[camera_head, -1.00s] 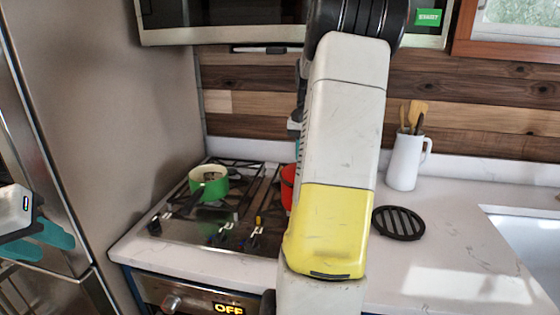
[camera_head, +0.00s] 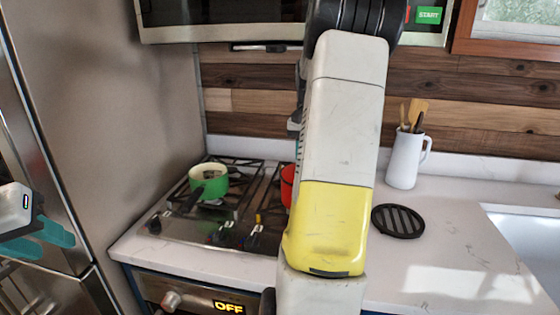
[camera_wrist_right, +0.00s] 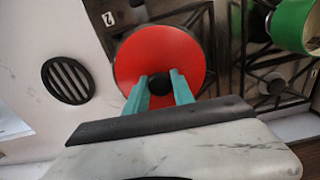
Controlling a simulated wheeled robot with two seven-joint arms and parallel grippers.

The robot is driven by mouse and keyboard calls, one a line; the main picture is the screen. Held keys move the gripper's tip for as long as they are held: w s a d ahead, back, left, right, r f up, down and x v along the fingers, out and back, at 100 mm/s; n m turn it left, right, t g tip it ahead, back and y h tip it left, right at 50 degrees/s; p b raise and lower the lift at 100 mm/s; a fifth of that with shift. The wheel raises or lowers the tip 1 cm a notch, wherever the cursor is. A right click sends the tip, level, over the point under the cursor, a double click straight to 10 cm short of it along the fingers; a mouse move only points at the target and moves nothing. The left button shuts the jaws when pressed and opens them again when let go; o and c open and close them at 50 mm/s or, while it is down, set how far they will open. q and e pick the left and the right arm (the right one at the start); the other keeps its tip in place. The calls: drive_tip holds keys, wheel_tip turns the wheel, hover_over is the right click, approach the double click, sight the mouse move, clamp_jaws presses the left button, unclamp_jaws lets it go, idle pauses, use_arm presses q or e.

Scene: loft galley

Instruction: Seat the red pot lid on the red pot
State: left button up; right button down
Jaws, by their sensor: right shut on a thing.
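The red lid (camera_wrist_right: 150,65) shows in the right wrist view as a red disc with a dark knob (camera_wrist_right: 160,84) at its middle. My right gripper (camera_wrist_right: 163,86) has its teal fingers shut on that knob. The red pot (camera_head: 288,185) is on the hob in the head view, mostly hidden behind my right arm. In the wrist view I cannot tell the pot apart below the lid, nor whether the two touch. My left gripper (camera_head: 42,241) is at the left edge of the head view, empty, with its teal fingers apart.
A green pot (camera_head: 215,188) with a dark handle stands on the hob (camera_head: 190,232), left of the red pot. A black slatted trivet (camera_head: 398,221) lies on the counter to the right. A white jug (camera_head: 405,162) with utensils stands behind it. The right-hand counter is mostly clear.

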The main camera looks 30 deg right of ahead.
drive_tip(key=shift+f, duration=0.25)
idle(0.4)
drive_tip(key=c, duration=1)
unclamp_jaws()
